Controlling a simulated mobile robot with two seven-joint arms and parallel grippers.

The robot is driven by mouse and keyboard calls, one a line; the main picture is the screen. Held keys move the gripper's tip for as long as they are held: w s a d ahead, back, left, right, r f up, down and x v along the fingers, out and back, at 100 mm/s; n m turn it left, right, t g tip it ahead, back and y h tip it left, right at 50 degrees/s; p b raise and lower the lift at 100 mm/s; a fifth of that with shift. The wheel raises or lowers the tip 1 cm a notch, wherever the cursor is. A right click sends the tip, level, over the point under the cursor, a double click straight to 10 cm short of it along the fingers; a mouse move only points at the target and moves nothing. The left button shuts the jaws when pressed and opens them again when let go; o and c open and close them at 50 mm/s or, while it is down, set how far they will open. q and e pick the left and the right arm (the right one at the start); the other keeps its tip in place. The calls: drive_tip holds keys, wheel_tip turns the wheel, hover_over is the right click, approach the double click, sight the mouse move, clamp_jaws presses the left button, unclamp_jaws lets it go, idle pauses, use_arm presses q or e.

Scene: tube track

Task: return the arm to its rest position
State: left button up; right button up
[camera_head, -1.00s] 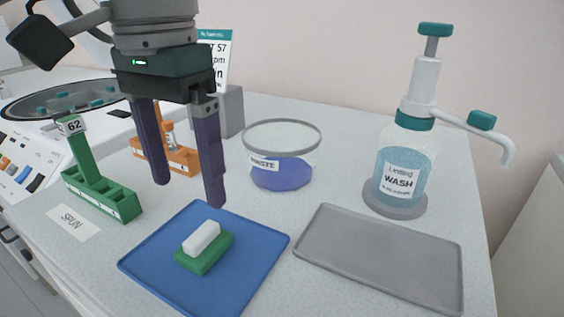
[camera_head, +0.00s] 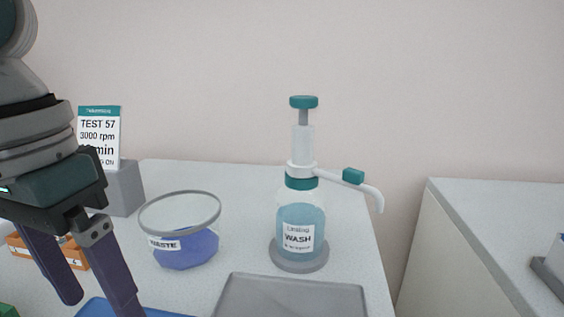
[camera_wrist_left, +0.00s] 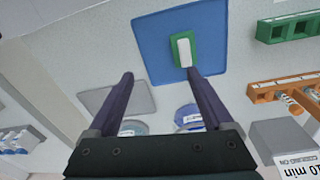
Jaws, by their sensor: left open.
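My left gripper (camera_head: 98,298) hangs at the left of the head view, its two purple fingers apart with nothing between them. It also shows open in the left wrist view (camera_wrist_left: 160,76). In that view a blue mat (camera_wrist_left: 155,45) lies beyond the fingertips, with a white block on a green base (camera_wrist_left: 184,50) on it, near the right-hand finger. The gripper appears above the bench and apart from these things. In the head view only the far edge of the mat shows. My right gripper is not in view.
A waste tub (camera_head: 185,240) stands right of the gripper. A wash bottle (camera_head: 298,235) with a pump stands beyond a grey tray (camera_head: 290,297). A test sign (camera_head: 98,135) and an orange rack (camera_head: 75,252) are behind the gripper. Another bench (camera_head: 500,230) stands at right.

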use_arm(q)
drive_tip(key=s+d+m+t+h+p, duration=0.2)
drive_tip(key=s+d+h+p, duration=0.1)
drive_tip(key=s+d+p, duration=0.3)
drive_tip(key=s+a+n+t+y+p, duration=0.1)
drive_tip(key=s+a+n+y+p, duration=0.2)
drive_tip(key=s+a, duration=0.5)
wheel_tip(320, 180, up, 38)
drive_tip(key=d+p, duration=0.1)
drive_tip(key=p, duration=3.7)
drive_tip(key=shift+s+d+r, duration=0.2)
drive_tip(key=shift+s, duration=0.1)
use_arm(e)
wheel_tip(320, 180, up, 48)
